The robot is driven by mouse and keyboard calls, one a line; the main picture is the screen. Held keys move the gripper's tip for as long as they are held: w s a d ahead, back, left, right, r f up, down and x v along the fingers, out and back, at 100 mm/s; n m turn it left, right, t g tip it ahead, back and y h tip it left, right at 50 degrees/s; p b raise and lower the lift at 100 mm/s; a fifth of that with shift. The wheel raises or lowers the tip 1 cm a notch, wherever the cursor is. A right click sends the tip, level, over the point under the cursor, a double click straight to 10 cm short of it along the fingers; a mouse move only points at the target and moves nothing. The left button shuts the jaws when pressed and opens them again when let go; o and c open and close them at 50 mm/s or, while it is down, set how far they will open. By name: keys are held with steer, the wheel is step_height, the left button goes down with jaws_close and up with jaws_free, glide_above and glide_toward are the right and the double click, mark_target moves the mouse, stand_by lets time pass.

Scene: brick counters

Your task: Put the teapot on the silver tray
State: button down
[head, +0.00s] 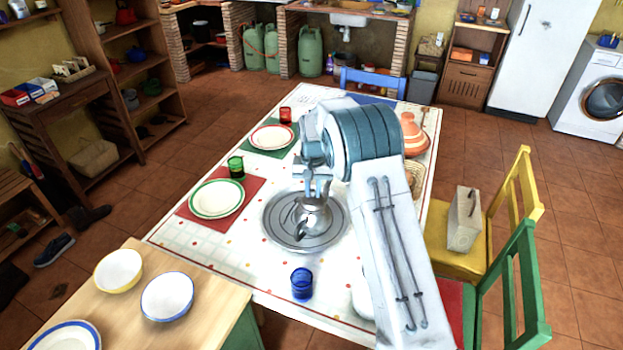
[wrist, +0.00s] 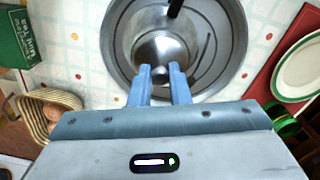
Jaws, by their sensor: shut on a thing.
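The silver teapot (head: 311,222) is upright over the middle of the round silver tray (head: 276,229) on the dining table. My gripper (head: 318,190) points down from above and is shut on the top part of the teapot. In the wrist view the gripper fingers (wrist: 163,75) close on the teapot (wrist: 157,48), with the tray (wrist: 118,45) around and below it. I cannot tell whether the teapot's base touches the tray or hangs slightly above it. The teapot's dark handle shows at the top of the wrist view.
A blue glass (head: 302,283) stands in front of the tray. A green glass (head: 236,167) and a green-rimmed plate (head: 217,198) are to its left. A terracotta tagine (head: 413,135) stands behind my arm. A basket (wrist: 48,112) and a green tea box (wrist: 17,38) also lie near.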

steer(key=shift+f, duration=0.2)
steer(key=c, duration=1.4)
jaws_free()
steer(key=shift+o, duration=0.2)
step_height(320, 180, up, 11)
steer(key=b, duration=0.2)
steer(key=s+d+r+t, duration=0.1)
steer(key=s+d+r, duration=0.5)
steer(key=s+r, duration=0.2)
steer(key=s+d+r+t, duration=0.1)
steer(key=s+d+r, duration=0.15)
steer(key=s, duration=0.65)
steer(key=s+d+r, duration=0.1)
steer(key=s+d, duration=0.3)
steer(key=s, duration=0.4)
steer(key=s+d+f+t, duration=0.1)
steer(key=s+f, duration=0.3)
steer(key=s, duration=0.8)
steer(key=shift+d+n, duration=0.3)
steer(key=shift+d, duration=0.35)
